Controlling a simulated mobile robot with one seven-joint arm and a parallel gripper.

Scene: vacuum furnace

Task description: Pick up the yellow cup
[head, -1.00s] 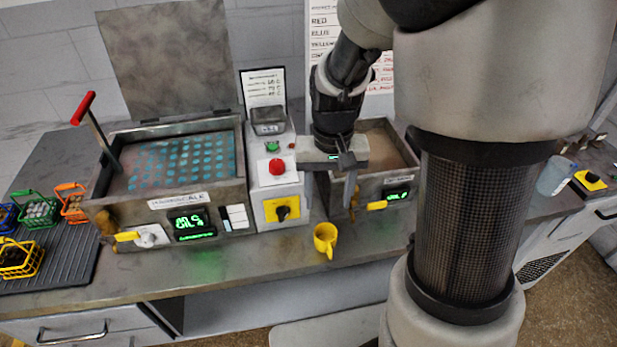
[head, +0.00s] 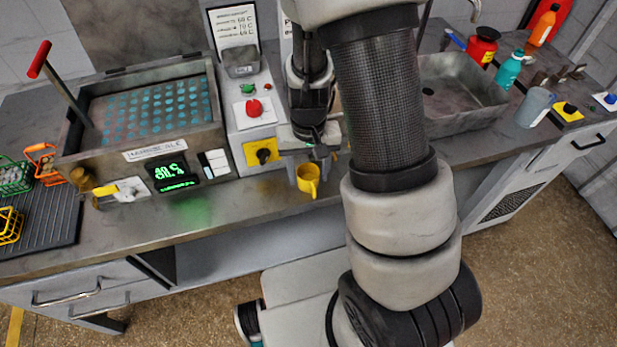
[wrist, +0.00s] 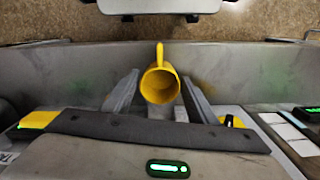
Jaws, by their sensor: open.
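The yellow cup (head: 308,179) stands upright on the counter near its front edge, in front of the control box with the yellow switch plate. In the wrist view the cup (wrist: 160,84) shows from above, its mouth open and its handle pointing to the top of the picture, toward the counter edge. My gripper (head: 308,166) is over the cup from behind and above. In the wrist view my gripper (wrist: 155,92) is open, with one finger on each side of the cup. I cannot tell whether a finger touches it.
The counter (head: 230,208) is bare to the left of the cup. The lidded bath (head: 150,120) with green display and the control box (head: 250,110) stand behind. A metal sink (head: 455,95) and several bottles are at right. Wire baskets (head: 15,178) sit far left.

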